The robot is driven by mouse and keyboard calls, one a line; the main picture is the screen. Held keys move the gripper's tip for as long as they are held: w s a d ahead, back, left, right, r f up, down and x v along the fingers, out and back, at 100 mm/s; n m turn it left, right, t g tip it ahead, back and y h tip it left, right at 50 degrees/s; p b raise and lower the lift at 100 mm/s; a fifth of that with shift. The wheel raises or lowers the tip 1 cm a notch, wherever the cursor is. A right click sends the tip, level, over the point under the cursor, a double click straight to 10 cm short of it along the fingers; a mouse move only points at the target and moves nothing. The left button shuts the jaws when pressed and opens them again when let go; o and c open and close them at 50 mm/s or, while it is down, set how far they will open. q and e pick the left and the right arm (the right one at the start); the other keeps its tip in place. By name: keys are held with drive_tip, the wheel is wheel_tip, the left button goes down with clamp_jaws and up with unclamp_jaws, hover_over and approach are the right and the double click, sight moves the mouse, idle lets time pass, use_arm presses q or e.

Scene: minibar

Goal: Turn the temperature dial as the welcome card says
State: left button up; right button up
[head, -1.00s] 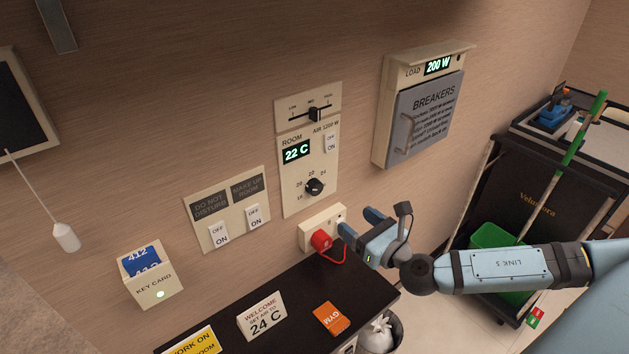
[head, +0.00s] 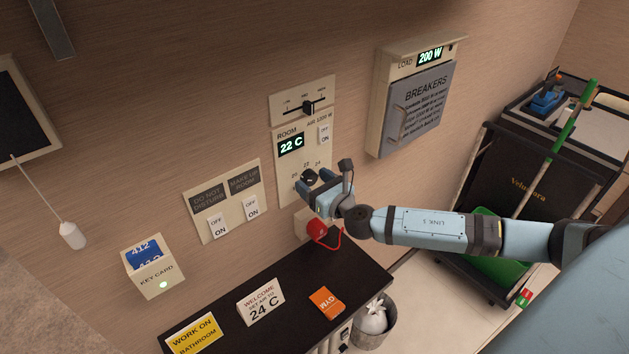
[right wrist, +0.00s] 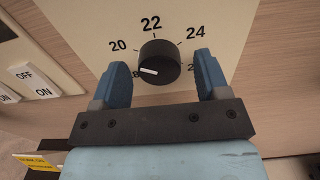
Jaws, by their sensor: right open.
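The black temperature dial (head: 309,177) sits on the wall panel (head: 290,165) under a green ROOM display (head: 291,145) reading 22 C. In the right wrist view the dial (right wrist: 158,62) has its white pointer toward the lower left, near 18; marks 20, 22 and 24 show around it. My right gripper (head: 312,188) is open, its blue fingers (right wrist: 163,78) on either side of the dial, with gaps to it. The welcome card (head: 261,302) on the dark counter reads SET AIR TO 24 C. My left gripper is not in view.
A slider (head: 308,107) and an AIR switch (head: 324,134) are on the wall near the dial. The breaker box (head: 408,105) is to the right, light switches (head: 217,227) to the left.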

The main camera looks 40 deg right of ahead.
drive_tip(key=c, duration=0.9)
drive_tip(key=shift+f, duration=0.1)
